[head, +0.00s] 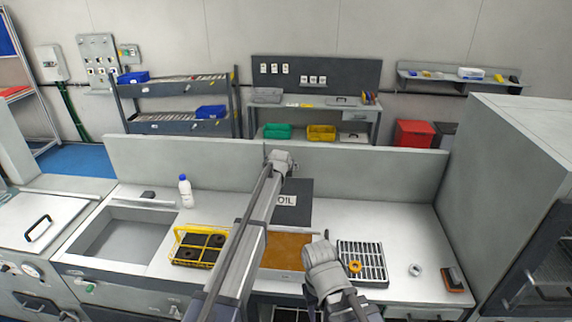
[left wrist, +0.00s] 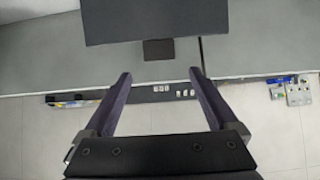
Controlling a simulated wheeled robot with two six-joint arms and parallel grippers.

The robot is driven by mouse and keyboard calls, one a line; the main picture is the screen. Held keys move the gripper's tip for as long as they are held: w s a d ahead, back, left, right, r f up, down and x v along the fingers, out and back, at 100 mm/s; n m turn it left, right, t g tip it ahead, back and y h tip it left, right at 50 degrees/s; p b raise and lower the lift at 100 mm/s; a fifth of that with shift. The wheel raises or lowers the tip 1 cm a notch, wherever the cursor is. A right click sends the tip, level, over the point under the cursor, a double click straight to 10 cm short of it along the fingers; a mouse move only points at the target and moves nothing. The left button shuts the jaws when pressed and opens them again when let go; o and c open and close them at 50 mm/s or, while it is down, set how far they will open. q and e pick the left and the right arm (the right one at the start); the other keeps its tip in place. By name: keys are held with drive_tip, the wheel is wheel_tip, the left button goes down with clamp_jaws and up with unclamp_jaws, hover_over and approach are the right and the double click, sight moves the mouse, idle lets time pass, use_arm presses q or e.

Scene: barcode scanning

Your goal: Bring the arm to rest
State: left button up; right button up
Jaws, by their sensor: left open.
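My left gripper (left wrist: 160,73) shows in the left wrist view with its two dark fingers spread and nothing between them. Beyond the fingers are a pale wall and a dark panel. In the head view one grey arm link of mine reaches up across the counter to a joint in front of the back panel. Another pale joint of mine is low in the middle. I cannot make out either gripper's fingers in the head view. My right gripper is not visible.
The counter holds a sink (head: 127,237), a white bottle (head: 186,192), a yellow rack (head: 177,243), a black panel marked OIL (head: 300,186), an amber tray (head: 287,250), a grate (head: 375,250) with a yellow ring (head: 354,266), a white ring (head: 415,270) and an orange-black block (head: 453,280).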

use_arm(q)
drive_tip(key=shift+s+r, duration=0.2)
drive_tip(key=shift+s, duration=0.1)
drive_tip(key=s+a+f+g, duration=0.3)
drive_tip(key=s, duration=1.3)
drive_tip(key=s+a+f+g, duration=0.2)
drive_tip(key=s+a+g, duration=0.1)
drive_tip(key=s, duration=1.4)
drive_tip(key=s+a+f+g, duration=0.3)
drive_tip(key=s+a, duration=0.1)
drive_tip(key=s, duration=1.2)
drive_tip(key=s+d+f+m+b, duration=0.1)
drive_tip(key=s+d+f+b, duration=0.1)
drive_tip(key=d+f+b, duration=0.3)
drive_tip(key=s+d+f+m+g+y+b, duration=0.1)
drive_tip(key=d+f+b, duration=0.5)
drive_tip(key=f+b, duration=0.6)
drive_tip(key=shift+s+d+f+m+y+b, duration=0.2)
drive_tip(key=shift+s+f+m+y+b, duration=0.25)
drive_tip(key=shift+s+m, duration=0.35)
